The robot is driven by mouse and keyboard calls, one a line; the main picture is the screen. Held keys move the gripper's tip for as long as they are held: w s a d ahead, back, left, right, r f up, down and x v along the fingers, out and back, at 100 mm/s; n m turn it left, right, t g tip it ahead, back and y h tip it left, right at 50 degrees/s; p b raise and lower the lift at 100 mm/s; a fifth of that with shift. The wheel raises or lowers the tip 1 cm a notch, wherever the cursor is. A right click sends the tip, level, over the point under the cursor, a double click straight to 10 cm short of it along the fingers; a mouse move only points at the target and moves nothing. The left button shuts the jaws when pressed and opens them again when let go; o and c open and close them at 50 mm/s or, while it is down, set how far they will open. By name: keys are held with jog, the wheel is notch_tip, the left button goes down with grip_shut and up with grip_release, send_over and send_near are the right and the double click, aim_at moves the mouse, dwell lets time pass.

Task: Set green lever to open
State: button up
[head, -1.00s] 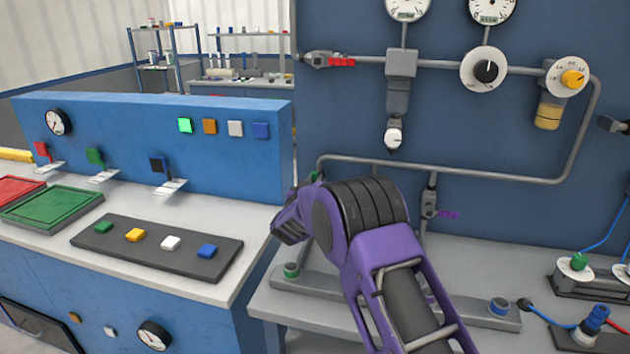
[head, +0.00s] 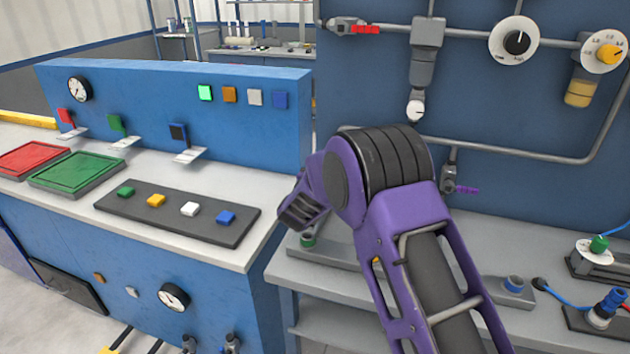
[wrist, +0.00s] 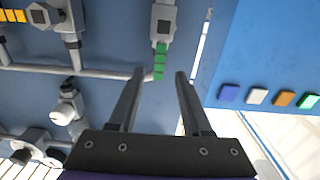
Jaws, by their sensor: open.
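The green lever (wrist: 160,61) is a short segmented green handle on a grey valve body (wrist: 163,20) in the wrist view. It lies in line with the gap between my gripper's fingers (wrist: 160,74), near their tips. The fingers are apart and hold nothing. I cannot tell whether either finger touches the lever or how deep it lies between them. In the head view my purple arm covers this area, and neither the lever nor the fingertips can be made out.
A blue console (head: 250,130) with coloured buttons stands left of my arm. Grey pipes (head: 520,152) run along the blue wall panel, with a red-handled valve (head: 364,29), a purple-handled valve (head: 452,186) and dials. In the wrist view, a pipe (wrist: 90,72) passes close to the left finger.

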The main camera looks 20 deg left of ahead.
jog(key=s, duration=1.1)
jog(key=shift+s+a, duration=0.2)
jog(key=shift+s, duration=0.05)
